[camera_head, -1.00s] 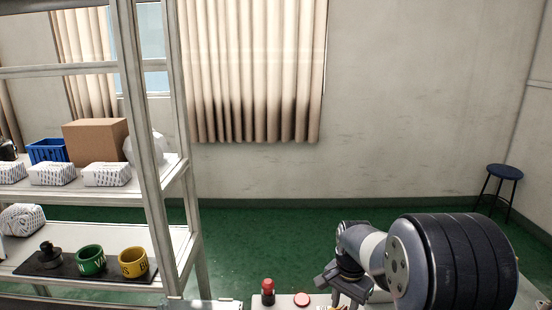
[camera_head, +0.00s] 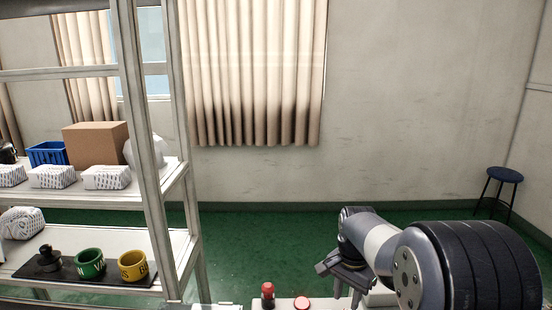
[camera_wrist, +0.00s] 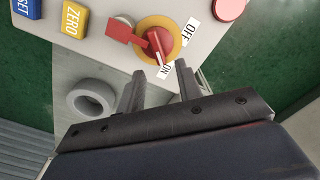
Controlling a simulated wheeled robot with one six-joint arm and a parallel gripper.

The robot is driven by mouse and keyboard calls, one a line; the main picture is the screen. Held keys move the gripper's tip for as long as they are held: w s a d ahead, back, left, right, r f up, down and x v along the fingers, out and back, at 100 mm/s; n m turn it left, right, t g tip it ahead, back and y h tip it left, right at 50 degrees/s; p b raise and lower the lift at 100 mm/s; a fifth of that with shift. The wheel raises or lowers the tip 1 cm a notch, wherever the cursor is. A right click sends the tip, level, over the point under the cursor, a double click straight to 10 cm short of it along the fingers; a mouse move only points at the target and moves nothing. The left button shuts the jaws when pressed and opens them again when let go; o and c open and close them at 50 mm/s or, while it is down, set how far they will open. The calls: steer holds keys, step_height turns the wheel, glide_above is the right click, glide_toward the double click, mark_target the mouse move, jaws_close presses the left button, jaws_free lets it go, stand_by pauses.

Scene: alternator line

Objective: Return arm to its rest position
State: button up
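My arm reaches in from the lower right of the head view, with my gripper (camera_head: 345,288) pointing down at the bottom edge. In the wrist view my gripper (camera_wrist: 160,82) shows two dark fingers spread apart with nothing held between them. Just beyond the fingertips is a red rotary switch (camera_wrist: 158,43) on a yellow ring, with ON and OFF labels, on a light control panel (camera_wrist: 205,50). The fingers appear apart from the switch.
The panel carries a yellow ZERO button (camera_wrist: 74,18), a blue button (camera_wrist: 28,8) and a red button (camera_wrist: 229,8). A grey ring (camera_wrist: 92,101) lies beside it. A metal shelf (camera_head: 150,170) with boxes and cups stands left. A stool (camera_head: 504,175) stands far right.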

step_height(320, 180, down, 5)
steer(key=shift+r, duration=0.2)
steer(key=n, duration=0.3)
steer(key=shift+w+a+n, duration=0.15)
steer(key=shift+a+n, duration=0.05)
steer(key=shift+n, duration=0.1)
steer(key=shift+a+r+n+b, duration=0.15)
steer(key=shift+n+b, duration=0.4)
steer(key=shift+n, duration=1.35)
steer(key=shift+a, duration=0.1)
